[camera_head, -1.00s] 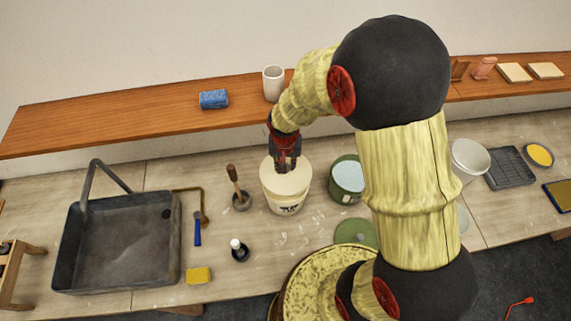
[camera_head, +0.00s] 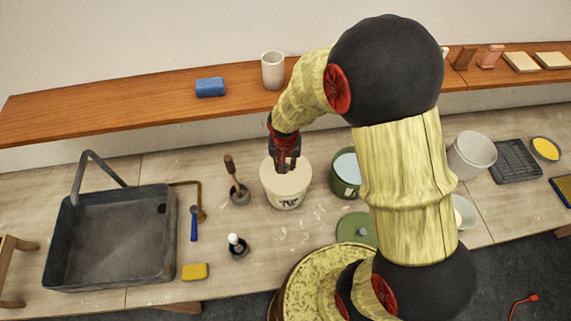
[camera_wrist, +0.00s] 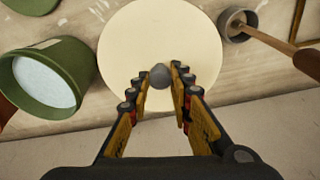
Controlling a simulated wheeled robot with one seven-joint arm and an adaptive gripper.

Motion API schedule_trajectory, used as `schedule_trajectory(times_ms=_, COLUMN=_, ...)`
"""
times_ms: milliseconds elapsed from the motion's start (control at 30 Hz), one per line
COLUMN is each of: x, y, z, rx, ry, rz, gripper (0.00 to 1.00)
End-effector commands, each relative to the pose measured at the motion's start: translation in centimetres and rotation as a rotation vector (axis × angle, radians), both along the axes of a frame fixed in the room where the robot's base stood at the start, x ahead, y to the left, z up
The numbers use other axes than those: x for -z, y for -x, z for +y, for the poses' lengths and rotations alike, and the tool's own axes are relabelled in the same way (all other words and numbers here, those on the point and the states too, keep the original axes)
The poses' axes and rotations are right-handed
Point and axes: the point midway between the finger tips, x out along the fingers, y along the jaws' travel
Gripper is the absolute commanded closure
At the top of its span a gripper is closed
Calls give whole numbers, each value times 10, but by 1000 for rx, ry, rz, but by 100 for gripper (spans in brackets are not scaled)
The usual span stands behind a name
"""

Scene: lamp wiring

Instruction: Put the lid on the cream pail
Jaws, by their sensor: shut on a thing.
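The cream pail (camera_head: 285,200) stands upright on the worktop in the head view, with dark print on its front. A round cream lid (camera_head: 270,178) lies over its mouth; in the wrist view the lid (camera_wrist: 128,48) fills the upper middle and hides the pail below. My gripper (camera_head: 286,166) points down over the lid. In the wrist view my gripper (camera_wrist: 160,78) has its fingers on either side of the lid's small grey knob (camera_wrist: 159,75), shut on it. I cannot tell whether the lid is pressed fully down on the rim.
A green pail (camera_head: 346,178) with pale blue contents stands close right of the cream pail. A green lid (camera_head: 355,230) lies in front of it. A brush in a dark pot (camera_head: 240,194) is close on the left. A sink (camera_head: 110,235) lies farther left.

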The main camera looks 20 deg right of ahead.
Motion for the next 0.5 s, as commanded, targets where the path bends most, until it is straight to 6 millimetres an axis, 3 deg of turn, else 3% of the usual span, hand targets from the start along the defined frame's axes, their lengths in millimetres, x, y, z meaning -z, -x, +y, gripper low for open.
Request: schedule_trajectory(times_ms=500, x=6, y=0, z=0, rx=0, ry=0, rz=0, gripper=100)
